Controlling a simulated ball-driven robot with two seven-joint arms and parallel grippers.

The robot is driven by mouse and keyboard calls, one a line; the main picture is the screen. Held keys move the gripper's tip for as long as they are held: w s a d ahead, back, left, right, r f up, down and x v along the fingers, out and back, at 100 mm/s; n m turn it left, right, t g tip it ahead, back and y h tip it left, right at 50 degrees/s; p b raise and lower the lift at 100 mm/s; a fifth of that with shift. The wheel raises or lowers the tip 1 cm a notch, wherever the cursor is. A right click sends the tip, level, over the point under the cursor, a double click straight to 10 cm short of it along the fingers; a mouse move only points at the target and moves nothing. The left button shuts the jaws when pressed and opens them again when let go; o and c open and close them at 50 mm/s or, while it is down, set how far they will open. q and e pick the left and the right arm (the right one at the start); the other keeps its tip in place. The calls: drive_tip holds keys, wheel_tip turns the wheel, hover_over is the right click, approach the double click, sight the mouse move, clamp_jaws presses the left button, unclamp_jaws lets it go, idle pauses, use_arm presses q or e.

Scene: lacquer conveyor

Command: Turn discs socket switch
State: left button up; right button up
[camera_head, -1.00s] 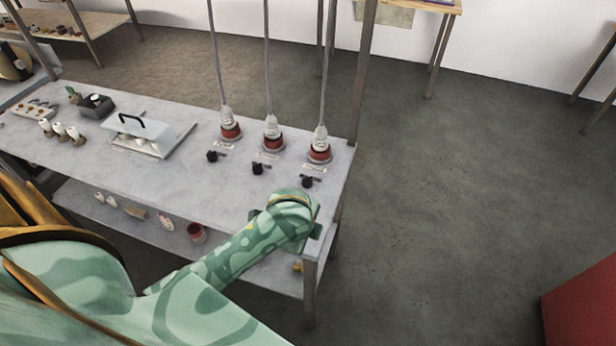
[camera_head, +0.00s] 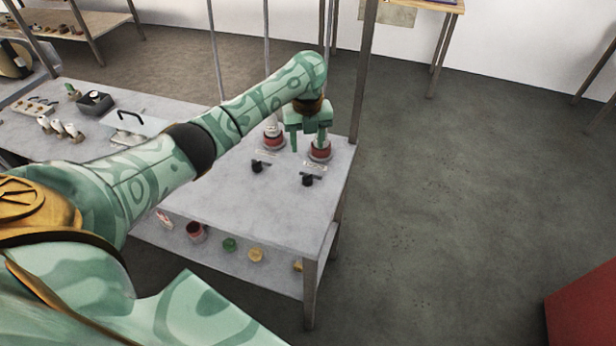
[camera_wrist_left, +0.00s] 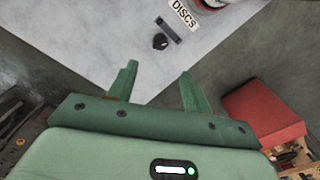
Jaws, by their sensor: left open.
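The discs switch is a small black rotary knob (camera_wrist_left: 160,41) beside a slot plate and a white "DISCS" label (camera_wrist_left: 183,14) in the left wrist view. In the head view it appears to be the rightmost black knob (camera_head: 308,180), in front of the right red-based socket (camera_head: 319,152). My left gripper (camera_head: 308,142) is open and empty, pointing down above the sockets. In the left wrist view its two green fingers (camera_wrist_left: 157,75) are apart, with the knob beyond them and not touched. My right gripper is not in view.
Another black knob (camera_head: 258,167) and red-based socket (camera_head: 273,141) stand to the left. The grey table (camera_head: 265,205) ends near the right knob, with a post behind. A lower shelf holds coloured pieces. Open floor lies to the right; a red box (camera_head: 582,301) stands there.

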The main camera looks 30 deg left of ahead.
sight(307, 179)
use_arm(q)
wheel_tip(307, 179, down, 13)
drive_tip(key=b, duration=0.5)
drive_tip(key=shift+r, duration=0.15)
drive_tip(key=c, duration=1)
